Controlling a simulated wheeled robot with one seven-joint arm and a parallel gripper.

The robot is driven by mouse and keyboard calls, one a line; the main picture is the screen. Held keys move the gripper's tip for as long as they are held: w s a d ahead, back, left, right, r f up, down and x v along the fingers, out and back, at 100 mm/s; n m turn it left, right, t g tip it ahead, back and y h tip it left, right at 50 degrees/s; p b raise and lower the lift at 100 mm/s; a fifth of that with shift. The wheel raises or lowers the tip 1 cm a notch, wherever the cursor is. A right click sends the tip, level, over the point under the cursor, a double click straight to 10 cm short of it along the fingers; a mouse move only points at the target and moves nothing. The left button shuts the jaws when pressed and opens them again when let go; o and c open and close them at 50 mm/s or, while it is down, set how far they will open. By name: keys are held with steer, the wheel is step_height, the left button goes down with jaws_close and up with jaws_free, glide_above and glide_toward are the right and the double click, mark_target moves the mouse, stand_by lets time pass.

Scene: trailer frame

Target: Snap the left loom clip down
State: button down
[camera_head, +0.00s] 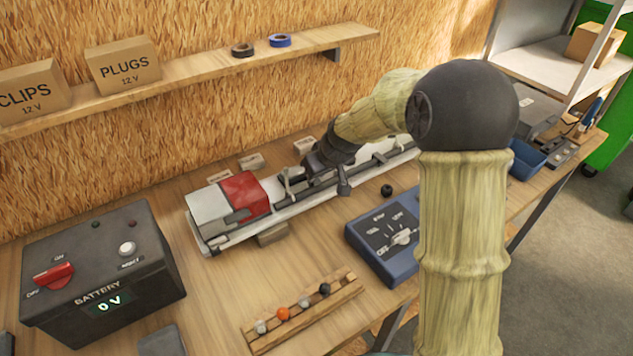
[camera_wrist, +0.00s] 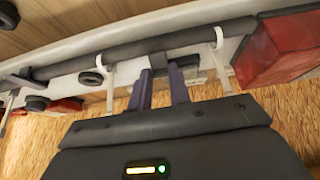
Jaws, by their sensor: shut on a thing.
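The white trailer frame (camera_head: 262,222) lies along the bench. A pale left loom clip (camera_head: 287,180) stands near the red lamp (camera_head: 243,197); in the wrist view this clip (camera_wrist: 218,40) shows at the right, its hook at the dark loom (camera_wrist: 120,58). I cannot tell whether it is snapped. A second clip (camera_wrist: 110,85) is left of my fingers there. My gripper (camera_head: 322,172) is low over the frame, right of the left clip. In the wrist view my gripper's two fingers (camera_wrist: 162,75) reach the loom between these clips; the grip itself is mostly hidden.
A battery box (camera_head: 105,265) reading 0 V stands at left. A shelf (camera_head: 200,70) with boxes runs behind. Bare bench shows between battery and rack.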

mark_target(319, 184)
steer(key=shift+s+d+f+t+y+b, duration=0.4)
steer(key=shift+f+t+b, duration=0.15)
steer(key=shift+b, duration=2.45)
steer(key=t+b, duration=0.1)
steer(key=b, duration=0.5)
steer(key=s+t+y+b, duration=0.1)
steer(key=b, duration=0.5)
steer(key=shift+d+f, duration=0.25)
steer(key=shift+f, duration=0.1)
steer(key=shift+f+b, duration=0.1)
steer(key=shift+b, duration=0.7)
steer(key=b, duration=0.3)
steer(key=t+y+b, duration=0.1)
steer(key=b, duration=0.3)
steer(key=shift+s+d+f, duration=0.2)
steer(key=shift+s+f, duration=0.05)
steer(key=shift+f, duration=0.05)
steer(key=t+b, duration=0.1)
steer(key=b, duration=0.6)
steer(key=f+t+y+b, duration=0.1)
steer(key=b, duration=0.6)
steer(key=shift+s+d+f+y+b, duration=0.1)
steer(key=shift+s+d+y+b, duration=0.1)
steer(key=shift+s+y+b, duration=0.15)
steer(key=t+b, duration=0.1)
steer(key=b, duration=0.3)
steer(key=shift+s+d+b, duration=0.1)
steer(key=shift+s+b, duration=0.1)
steer(key=shift+b, duration=0.1)
